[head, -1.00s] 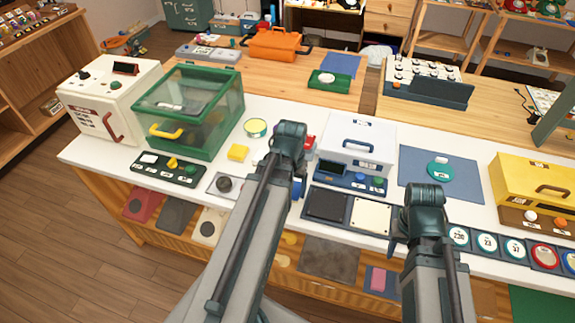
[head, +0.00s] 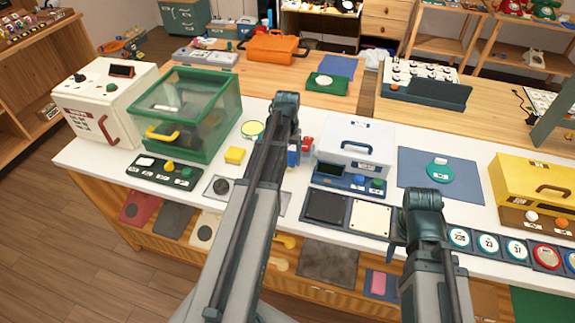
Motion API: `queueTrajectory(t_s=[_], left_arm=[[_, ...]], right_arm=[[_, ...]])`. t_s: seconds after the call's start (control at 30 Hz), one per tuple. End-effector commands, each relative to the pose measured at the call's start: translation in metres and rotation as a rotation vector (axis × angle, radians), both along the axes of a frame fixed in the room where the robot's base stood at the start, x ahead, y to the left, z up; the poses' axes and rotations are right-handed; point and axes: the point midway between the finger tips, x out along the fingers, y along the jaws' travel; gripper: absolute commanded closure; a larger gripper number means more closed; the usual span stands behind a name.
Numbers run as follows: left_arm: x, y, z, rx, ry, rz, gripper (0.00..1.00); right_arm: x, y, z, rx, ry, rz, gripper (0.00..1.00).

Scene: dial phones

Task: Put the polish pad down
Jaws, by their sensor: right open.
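I cannot tell for sure which thing is the polish pad. A dark square pad (head: 327,207) and a cream square pad (head: 370,218) lie side by side on the white counter, between my arms. Small red and blue parts (head: 306,146) show just right of that wrist.
A green glass-sided box (head: 185,118) stands at left, a white case (head: 356,142) behind the pads, a yellow case (head: 540,182) at right. A blue mat (head: 412,170) bears a teal disc (head: 440,171). Several dials line the front right edge.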

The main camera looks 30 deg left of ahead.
Motion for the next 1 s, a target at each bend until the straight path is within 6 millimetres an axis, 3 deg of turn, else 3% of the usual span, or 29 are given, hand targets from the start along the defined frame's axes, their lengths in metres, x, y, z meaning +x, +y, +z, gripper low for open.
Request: queueTrajectory(t_s=[0.03, 0.2, 0.67, 0.7, 0.8, 1.0], left_arm=[[-0.001, -0.001, -0.014, 0.000, 0.001, 0.000, 0.76], [-0.002, -0.001, -0.035, 0.000, 0.001, 0.000, 0.76], [-0.002, -0.001, -0.039, 0.000, 0.001, -0.001, 0.76], [-0.002, -0.001, -0.037, 0.000, 0.001, -0.001, 0.16], [-0.002, -0.001, -0.037, 0.000, 0.001, -0.001, 0.00], [-0.002, -0.001, -0.037, 0.000, 0.001, -0.001, 0.00]], right_arm=[[0.000, 0.000, -0.014, 0.000, 0.000, 0.000, 0.50], [0.000, 0.000, -0.035, 0.000, 0.000, 0.000, 0.50], [0.000, 0.000, -0.039, 0.000, 0.000, 0.000, 0.50], [0.000, 0.000, -0.037, 0.000, 0.000, 0.000, 0.50], [0.000, 0.000, -0.037, 0.000, 0.000, 0.000, 0.50], [0.000, 0.000, -0.037, 0.000, 0.000, 0.000, 0.50]])
